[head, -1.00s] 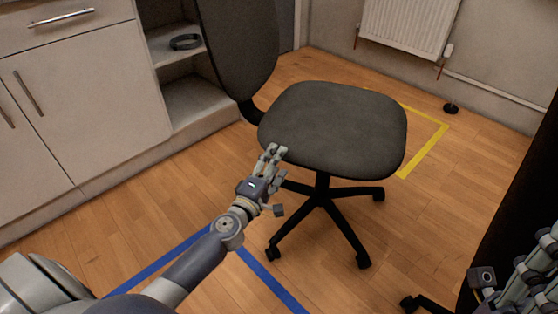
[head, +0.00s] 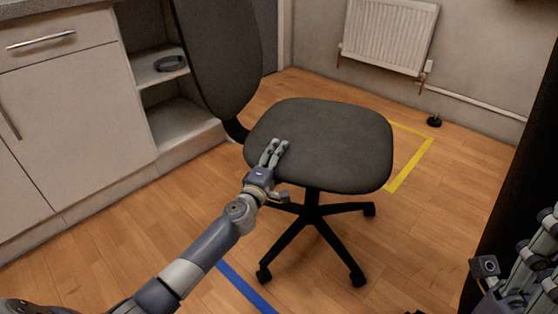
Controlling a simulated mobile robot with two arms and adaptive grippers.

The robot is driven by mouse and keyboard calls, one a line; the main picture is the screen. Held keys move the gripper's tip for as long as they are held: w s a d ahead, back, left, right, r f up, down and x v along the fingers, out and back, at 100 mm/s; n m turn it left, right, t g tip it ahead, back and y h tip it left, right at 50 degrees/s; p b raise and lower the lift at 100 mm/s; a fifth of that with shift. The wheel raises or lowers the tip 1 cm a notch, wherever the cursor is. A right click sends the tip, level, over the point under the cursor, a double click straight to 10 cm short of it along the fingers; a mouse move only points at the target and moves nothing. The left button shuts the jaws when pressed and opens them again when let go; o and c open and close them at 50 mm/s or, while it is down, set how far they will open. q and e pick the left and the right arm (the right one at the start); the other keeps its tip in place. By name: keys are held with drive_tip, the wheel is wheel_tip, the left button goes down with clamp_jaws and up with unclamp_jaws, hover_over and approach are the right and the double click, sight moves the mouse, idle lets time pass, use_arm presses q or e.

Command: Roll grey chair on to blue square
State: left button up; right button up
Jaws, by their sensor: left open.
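The grey chair (head: 325,140) stands upright on its black five-star castor base in the middle of the head view, its backrest (head: 218,55) to the left. The blue square shows only as one tape line (head: 245,287) on the floor at the bottom, in front of the chair. The rest of it is hidden or out of frame. My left gripper (head: 273,152) is open, its fingers over the near left edge of the seat; I cannot tell whether they touch it. My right gripper (head: 530,265) is partly in view at the lower right edge, its fingers cut off.
A yellow tape outline (head: 412,165) lies on the floor behind the chair. White cabinets (head: 75,120) with an open shelf stand at left. A radiator (head: 388,35) hangs on the back wall. A dark upright object (head: 520,190) stands at right. Wooden floor is clear around the chair.

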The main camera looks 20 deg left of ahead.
use_arm(q)
drive_tip(key=shift+w, duration=0.2)
clamp_jaws()
drive_tip(key=shift+s, duration=0.1)
